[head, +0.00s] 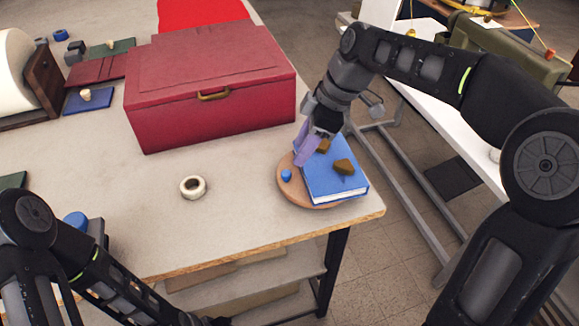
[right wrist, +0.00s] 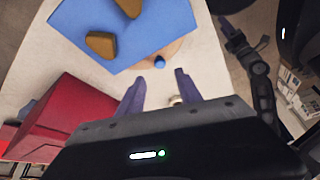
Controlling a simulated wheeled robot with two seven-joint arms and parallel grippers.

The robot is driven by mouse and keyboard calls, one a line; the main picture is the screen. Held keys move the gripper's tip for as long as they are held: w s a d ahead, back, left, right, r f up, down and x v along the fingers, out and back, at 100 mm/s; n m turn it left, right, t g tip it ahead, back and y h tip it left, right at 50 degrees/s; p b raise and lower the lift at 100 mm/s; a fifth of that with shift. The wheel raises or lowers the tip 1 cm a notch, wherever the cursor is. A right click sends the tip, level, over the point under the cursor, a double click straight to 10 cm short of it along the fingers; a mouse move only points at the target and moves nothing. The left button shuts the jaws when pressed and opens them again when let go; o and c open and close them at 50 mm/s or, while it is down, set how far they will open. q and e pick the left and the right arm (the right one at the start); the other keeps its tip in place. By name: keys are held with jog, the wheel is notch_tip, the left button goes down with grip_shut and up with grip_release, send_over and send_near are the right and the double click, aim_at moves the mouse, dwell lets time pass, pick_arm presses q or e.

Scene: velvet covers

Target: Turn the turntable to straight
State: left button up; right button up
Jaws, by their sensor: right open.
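The turntable (head: 290,193) is a round, reddish-brown disc near the right front corner of the table. A small blue knob (head: 286,175) stands at its left side. A blue book (head: 335,183) lies on the disc, set at a slant, with two brown lumps (head: 344,166) on it. My right gripper (head: 304,148) is over the far left part of the disc, its purple fingers apart and empty. In the right wrist view the knob (right wrist: 159,62) shows just beyond the gap between the open fingers (right wrist: 160,88). My left arm is at the lower left; its gripper is out of frame.
A large red box (head: 210,90) with a brass handle stands behind and left of the turntable. A cream ring (head: 193,187) lies on clear tabletop to the left. The table's right edge is close to the disc.

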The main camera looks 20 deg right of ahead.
aim_at(286, 172)
jog(key=p+x, duration=0.1)
jog(key=x, duration=0.6)
jog(key=shift+a+f, duration=0.1)
jog(key=shift+f, duration=0.25)
jog(key=shift+c, duration=0.2)
grip_shut()
jog(key=shift+w, duration=0.1)
dwell(0.8)
